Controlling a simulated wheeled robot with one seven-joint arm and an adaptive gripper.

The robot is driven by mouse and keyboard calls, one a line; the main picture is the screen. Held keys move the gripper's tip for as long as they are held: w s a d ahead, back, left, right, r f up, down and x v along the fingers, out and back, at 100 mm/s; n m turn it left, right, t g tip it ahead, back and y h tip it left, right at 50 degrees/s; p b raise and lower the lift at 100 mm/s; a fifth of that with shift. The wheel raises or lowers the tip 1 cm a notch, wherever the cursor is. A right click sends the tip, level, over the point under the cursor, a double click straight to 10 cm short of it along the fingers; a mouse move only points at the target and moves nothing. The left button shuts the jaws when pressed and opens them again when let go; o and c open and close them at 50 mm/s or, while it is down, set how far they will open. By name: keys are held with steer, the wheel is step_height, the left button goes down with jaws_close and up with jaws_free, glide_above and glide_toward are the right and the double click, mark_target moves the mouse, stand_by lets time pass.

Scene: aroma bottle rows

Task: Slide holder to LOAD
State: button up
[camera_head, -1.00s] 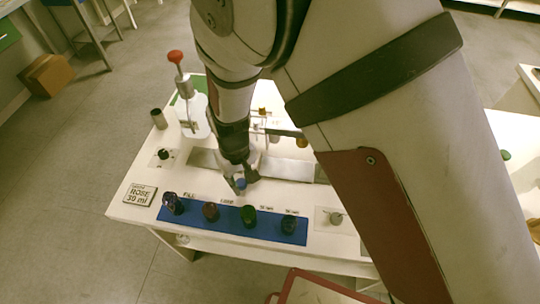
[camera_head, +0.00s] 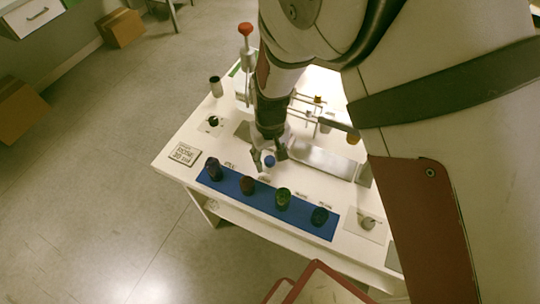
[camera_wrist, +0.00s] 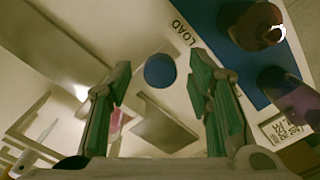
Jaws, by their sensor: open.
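The holder's round blue knob (camera_head: 269,161) stands on the white bench beside the metal slide track (camera_head: 322,160). In the wrist view the blue knob (camera_wrist: 160,70) lies between the fingertips, close to the printed word LOAD (camera_wrist: 184,33). My gripper (camera_head: 267,156) is open and points down over the knob, one finger on each side. In the wrist view my gripper (camera_wrist: 160,66) shows a gap between each green-padded finger and the knob. The rest of the holder is mostly hidden by my gripper.
A blue strip (camera_head: 232,190) with several dark bottles runs along the bench's front, close to my gripper. A red-topped press (camera_head: 245,30) stands at the back left. A ROSE 30 ml card (camera_head: 185,154) lies at the left corner.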

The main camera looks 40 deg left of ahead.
step_height(320, 180, up, 12)
stand_by(0.4)
